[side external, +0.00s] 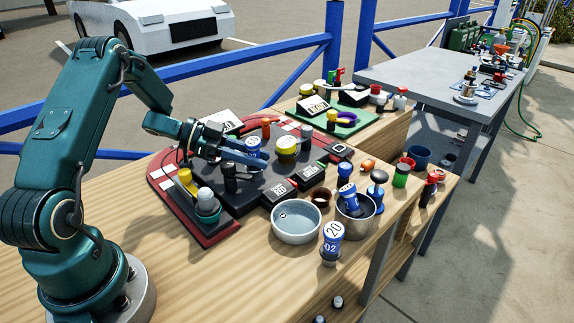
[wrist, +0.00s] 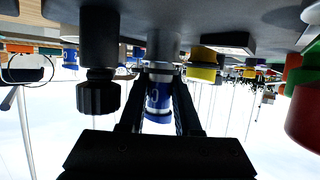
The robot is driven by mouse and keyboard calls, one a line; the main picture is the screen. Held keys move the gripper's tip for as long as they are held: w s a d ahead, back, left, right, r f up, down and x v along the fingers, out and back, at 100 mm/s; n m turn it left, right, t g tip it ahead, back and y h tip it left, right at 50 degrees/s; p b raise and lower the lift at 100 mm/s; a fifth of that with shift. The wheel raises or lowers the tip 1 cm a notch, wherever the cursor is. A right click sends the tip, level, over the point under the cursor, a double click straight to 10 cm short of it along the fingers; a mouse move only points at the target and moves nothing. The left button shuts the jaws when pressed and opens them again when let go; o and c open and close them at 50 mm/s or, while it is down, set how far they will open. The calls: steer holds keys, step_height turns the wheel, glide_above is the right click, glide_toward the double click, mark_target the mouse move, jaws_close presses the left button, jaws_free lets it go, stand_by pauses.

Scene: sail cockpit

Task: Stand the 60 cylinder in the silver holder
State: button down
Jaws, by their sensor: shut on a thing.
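My gripper (side external: 258,164) is shut on a blue cylinder with a white label (wrist: 157,100), over the dark board. The cylinder's blue top also shows in the side view (side external: 253,145), behind my fingers. Its number is too small to read surely. The wrist view is upside down, with the board at the top. There, a silver collar (wrist: 160,66) on a grey post meets the cylinder's board-side end, in line with it. I cannot tell whether the cylinder is seated in the collar or only touches it. My fingers hide its sides.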

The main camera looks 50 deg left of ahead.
steer(key=shift+f, duration=0.15)
steer(key=c, duration=0.9)
jaws_free()
steer(key=shift+v, duration=5.5)
